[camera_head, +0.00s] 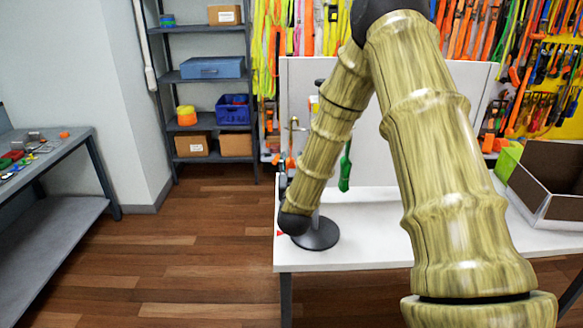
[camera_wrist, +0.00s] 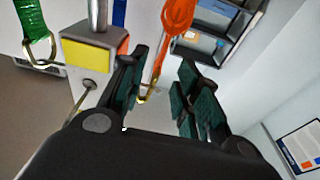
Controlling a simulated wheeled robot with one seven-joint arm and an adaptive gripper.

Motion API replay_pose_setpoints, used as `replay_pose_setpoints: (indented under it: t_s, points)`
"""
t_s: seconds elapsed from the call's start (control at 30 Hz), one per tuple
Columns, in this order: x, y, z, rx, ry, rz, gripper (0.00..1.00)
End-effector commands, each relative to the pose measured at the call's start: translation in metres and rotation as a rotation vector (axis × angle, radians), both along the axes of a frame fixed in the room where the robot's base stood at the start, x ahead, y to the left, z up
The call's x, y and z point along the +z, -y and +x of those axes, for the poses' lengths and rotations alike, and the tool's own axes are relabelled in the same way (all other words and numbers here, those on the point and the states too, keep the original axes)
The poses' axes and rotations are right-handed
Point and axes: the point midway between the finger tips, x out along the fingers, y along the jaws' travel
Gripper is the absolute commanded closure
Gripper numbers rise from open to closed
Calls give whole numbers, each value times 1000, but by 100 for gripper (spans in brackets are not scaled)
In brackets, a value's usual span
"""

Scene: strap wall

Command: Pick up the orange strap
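The orange strap (camera_wrist: 178,18) hangs in the wrist view, with a thin metal hook at its end. It passes through the gap between the two dark teal-padded fingers of my gripper (camera_wrist: 163,78). The fingers stand apart, with space on both sides of the strap, and I cannot tell how deep it sits between them. In the head view, a narrow orange strip (camera_head: 291,160) shows beside the stand, left of my arm. My gripper is mostly hidden behind my arm there.
A green strap (camera_wrist: 30,18) with a metal ring and a yellow block (camera_wrist: 88,54) are close on the left in the wrist view. The stand's round black base (camera_head: 317,236) rests on the white table (camera_head: 370,258). An open box (camera_head: 545,180) stands at the right.

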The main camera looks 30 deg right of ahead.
Motion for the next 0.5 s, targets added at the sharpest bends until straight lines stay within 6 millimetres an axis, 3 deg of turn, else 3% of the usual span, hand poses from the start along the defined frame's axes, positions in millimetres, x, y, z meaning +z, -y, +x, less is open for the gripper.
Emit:
replay_pose_setpoints:
  t_s: [0.13, 0.5]
  points:
    - [4, 10, 16, -1, -1, 2, 68]
    - [7, 21, 36, 1, -3, 1, 68]
